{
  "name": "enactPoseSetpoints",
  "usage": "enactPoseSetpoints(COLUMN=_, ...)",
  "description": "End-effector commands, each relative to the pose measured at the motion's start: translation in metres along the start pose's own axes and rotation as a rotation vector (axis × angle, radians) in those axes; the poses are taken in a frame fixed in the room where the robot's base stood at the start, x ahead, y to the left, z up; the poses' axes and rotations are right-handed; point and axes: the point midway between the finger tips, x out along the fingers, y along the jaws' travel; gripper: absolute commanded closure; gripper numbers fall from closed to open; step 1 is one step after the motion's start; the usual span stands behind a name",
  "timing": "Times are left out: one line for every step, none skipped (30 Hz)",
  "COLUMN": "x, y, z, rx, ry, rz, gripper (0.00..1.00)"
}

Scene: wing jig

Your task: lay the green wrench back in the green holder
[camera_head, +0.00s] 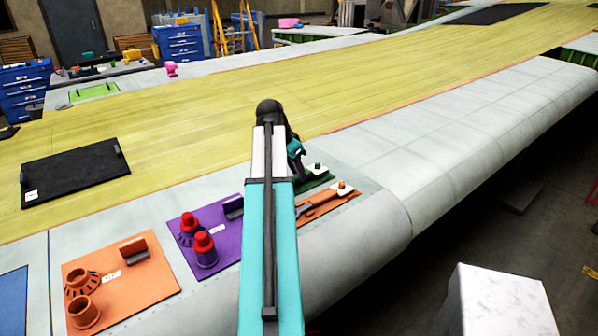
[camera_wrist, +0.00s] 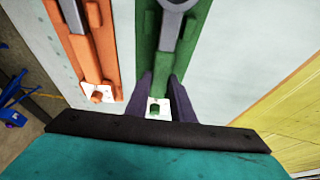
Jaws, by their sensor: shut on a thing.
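The green holder (camera_wrist: 144,35) runs up from the middle of the wrist view, with a label and a small green peg (camera_wrist: 152,111) at its near end. The wrench (camera_wrist: 182,14), with a grey shaft and a green end, lies along the line of the holder. My gripper (camera_wrist: 163,90) is shut on its green end, with a dark finger on each side. I cannot tell whether the wrench touches the holder or hangs just above it. In the head view the green holder (camera_head: 318,180) shows partly behind my arm; the wrench cannot be made out there.
An orange holder (camera_wrist: 106,45) with a grey tool lies beside the green one. A purple plate (camera_head: 225,240) with red-topped parts and an orange plate (camera_head: 140,280) with cups lie left of my arm. The pale wing surface (camera_head: 430,150) to the right is clear.

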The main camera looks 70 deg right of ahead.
Motion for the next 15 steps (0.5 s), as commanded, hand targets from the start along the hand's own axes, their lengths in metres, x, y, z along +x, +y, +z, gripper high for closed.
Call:
enactPoseSetpoints(x=-0.0005, y=-0.0001, z=-0.0005, rx=0.0, ry=0.001, rz=-0.001, gripper=1.0)
enactPoseSetpoints(x=-0.0005, y=-0.0002, z=-0.0004, rx=0.0, ry=0.001, rz=-0.001, gripper=1.0)
enactPoseSetpoints(x=-0.0005, y=-0.0002, z=-0.0004, rx=0.0, ry=0.001, rz=-0.001, gripper=1.0)
enactPoseSetpoints(x=-0.0005, y=-0.0002, z=-0.0004, rx=0.0, ry=0.001, rz=-0.001, gripper=1.0)
enactPoseSetpoints(x=-0.0004, y=-0.0002, z=-0.0003, rx=0.0, ry=0.001, rz=-0.001, gripper=1.0)
enactPoseSetpoints(x=-0.0001, y=-0.0002, z=-0.0001, rx=0.0, ry=0.001, rz=-0.001, gripper=1.0)
enactPoseSetpoints(x=0.0003, y=-0.0002, z=0.0001, rx=0.0, ry=0.001, rz=-0.001, gripper=1.0)
enactPoseSetpoints(x=0.0007, y=-0.0002, z=0.0003, rx=0.0, ry=0.001, rz=-0.001, gripper=1.0)
enactPoseSetpoints(x=0.0014, y=-0.0002, z=0.0006, rx=0.0, ry=0.001, rz=-0.001, gripper=1.0)
enactPoseSetpoints(x=0.002, y=-0.0002, z=0.0009, rx=0.0, ry=0.001, rz=-0.001, gripper=1.0)
enactPoseSetpoints(x=0.0027, y=-0.0002, z=0.0013, rx=-0.001, ry=0.001, rz=-0.001, gripper=1.0)
enactPoseSetpoints(x=0.0037, y=-0.0002, z=0.0017, rx=-0.001, ry=0.001, rz=-0.001, gripper=1.0)
enactPoseSetpoints(x=0.0044, y=-0.0002, z=0.002, rx=-0.001, ry=0.001, rz=-0.001, gripper=1.0)
enactPoseSetpoints(x=0.0051, y=-0.0003, z=0.0023, rx=-0.001, ry=0.001, rz=-0.001, gripper=1.0)
enactPoseSetpoints(x=0.006, y=-0.0003, z=0.0027, rx=-0.001, ry=0.001, rz=-0.001, gripper=1.0)
